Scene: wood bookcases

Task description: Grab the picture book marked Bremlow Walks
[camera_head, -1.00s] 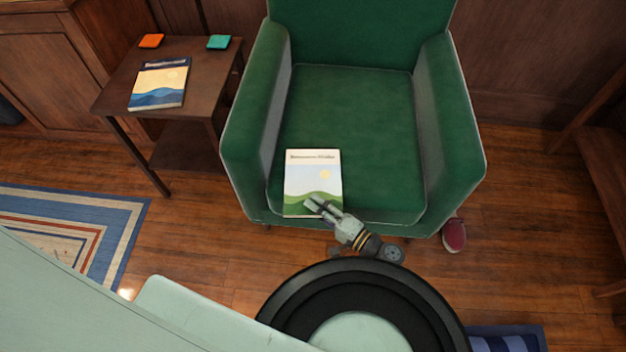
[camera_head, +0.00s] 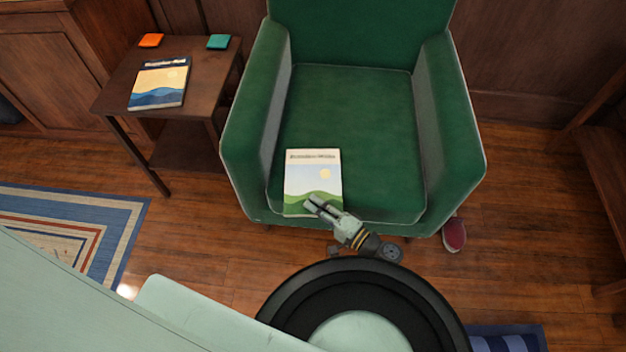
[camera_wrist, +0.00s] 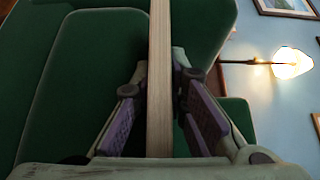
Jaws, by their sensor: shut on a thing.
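A picture book (camera_head: 312,180) with a pale sky, a yellow sun and green hills on its cover lies on the front of the green armchair seat (camera_head: 350,125). Its title is too blurred to read surely. My gripper (camera_head: 315,203) is at the book's near edge, shut on it. In the wrist view the edge of the book (camera_wrist: 160,80) runs between the two purple finger pads of my gripper (camera_wrist: 162,115). Another book (camera_head: 159,85), with blue hills and a dark title band, lies on the side table (camera_head: 112,92).
An orange coaster (camera_head: 151,40) and a teal coaster (camera_head: 218,42) lie on the side table. The armchair's arms (camera_head: 250,130) rise on both sides of the seat. A dark red shoe (camera_head: 454,235) is on the floor. A striped rug (camera_head: 65,235) lies at left.

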